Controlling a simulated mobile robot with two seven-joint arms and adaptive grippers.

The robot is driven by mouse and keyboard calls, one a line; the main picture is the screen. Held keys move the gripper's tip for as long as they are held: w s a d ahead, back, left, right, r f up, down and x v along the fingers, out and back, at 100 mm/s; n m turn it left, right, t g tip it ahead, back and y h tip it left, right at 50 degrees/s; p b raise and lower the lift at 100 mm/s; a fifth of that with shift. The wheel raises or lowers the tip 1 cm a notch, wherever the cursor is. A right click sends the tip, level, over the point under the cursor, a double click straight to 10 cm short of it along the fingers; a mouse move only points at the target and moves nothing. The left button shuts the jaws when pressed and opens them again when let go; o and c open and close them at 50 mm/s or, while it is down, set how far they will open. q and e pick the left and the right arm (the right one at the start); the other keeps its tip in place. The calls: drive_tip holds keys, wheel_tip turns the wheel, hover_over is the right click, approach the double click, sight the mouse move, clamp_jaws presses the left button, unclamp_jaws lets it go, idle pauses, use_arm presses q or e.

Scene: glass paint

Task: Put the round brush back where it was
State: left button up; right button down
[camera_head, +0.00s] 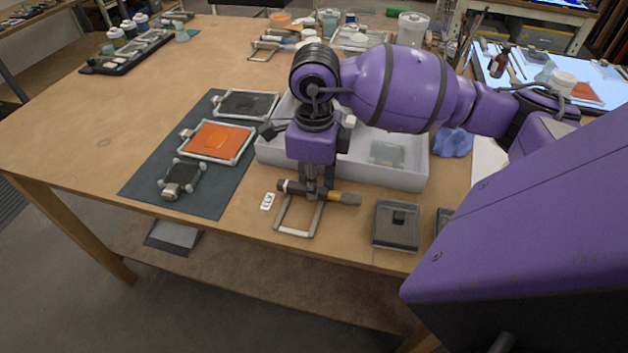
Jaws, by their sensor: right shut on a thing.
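My right gripper (315,188) points straight down near the table's front edge and is shut on the round brush (343,198). The brush lies level across the picture, with a dark end to the left and a yellow-brown handle part to the right. Its middle is hidden by the fingers. A pale metal brush rest (297,232) stands right below, and the brush crosses over its back part. I cannot tell whether brush and rest touch. A small white label (268,201) lies left of the rest. My left gripper is not in view.
A grey tray (270,150) stands behind the gripper. A dark mat (143,187) with an orange framed plate (217,140) lies to the left. A dark lidded box (396,225) stands right of the brush. Another rest with brushes (265,48) is at the back. The left tabletop is mostly clear.

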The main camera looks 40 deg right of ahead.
drive_tip(key=c, duration=1.6)
unclamp_jaws()
drive_tip(key=shift+o, duration=0.2)
wheel_tip(320, 180, up, 12)
